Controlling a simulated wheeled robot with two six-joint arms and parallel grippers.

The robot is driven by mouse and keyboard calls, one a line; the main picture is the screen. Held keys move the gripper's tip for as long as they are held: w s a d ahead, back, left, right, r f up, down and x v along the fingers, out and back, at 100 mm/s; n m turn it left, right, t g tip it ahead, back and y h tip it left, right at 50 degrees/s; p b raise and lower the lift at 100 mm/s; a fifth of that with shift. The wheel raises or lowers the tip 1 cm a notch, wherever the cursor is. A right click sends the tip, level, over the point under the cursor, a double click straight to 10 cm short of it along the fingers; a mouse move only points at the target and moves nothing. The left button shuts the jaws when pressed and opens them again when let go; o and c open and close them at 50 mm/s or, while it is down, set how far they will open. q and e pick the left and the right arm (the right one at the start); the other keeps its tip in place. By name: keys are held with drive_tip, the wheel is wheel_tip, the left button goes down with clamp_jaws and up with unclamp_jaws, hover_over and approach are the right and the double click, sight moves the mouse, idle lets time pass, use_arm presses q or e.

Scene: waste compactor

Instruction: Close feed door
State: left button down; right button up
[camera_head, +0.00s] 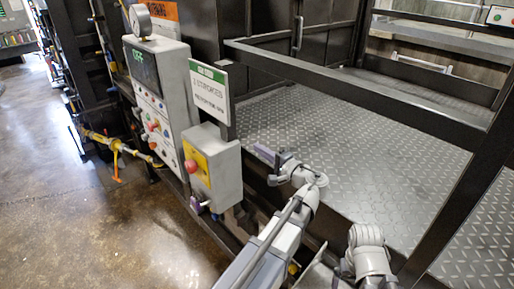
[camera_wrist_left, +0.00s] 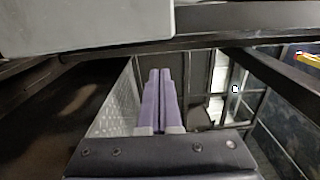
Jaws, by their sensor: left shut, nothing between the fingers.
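My left gripper (camera_head: 266,154) reaches over the diamond-plate floor of the compactor, just right of the yellow-faced emergency-stop box. Its purple fingers are together and empty; they also show closed in the left wrist view (camera_wrist_left: 160,75). A dark panel with a vertical handle (camera_head: 298,34) stands at the back, and a panel with a horizontal bar handle (camera_head: 420,61) is at the back right. I cannot tell which is the feed door. My gripper is well in front of both and touches neither. An arm link of mine shows at bottom right, but no right fingers show.
A dark frame rail (camera_head: 360,85) crosses above the diamond-plate floor (camera_head: 340,140). The control panel (camera_head: 160,95), a green-and-white sign (camera_head: 209,92) and the emergency-stop box (camera_head: 215,165) stand left of my arm. The concrete floor (camera_head: 60,210) at left is open.

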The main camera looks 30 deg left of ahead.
use_arm(q)
drive_tip(key=w+a+m, duration=0.3)
drive_tip(key=a+m, duration=0.4)
drive_tip(key=m, duration=0.2)
drive_tip(key=w+a+r+m+p, duration=0.1)
drive_tip(key=w+a+m, duration=0.3)
drive_tip(key=a+m, duration=0.4)
drive_tip(key=shift+m, duration=0.5)
drive_tip(key=shift+a, duration=0.15)
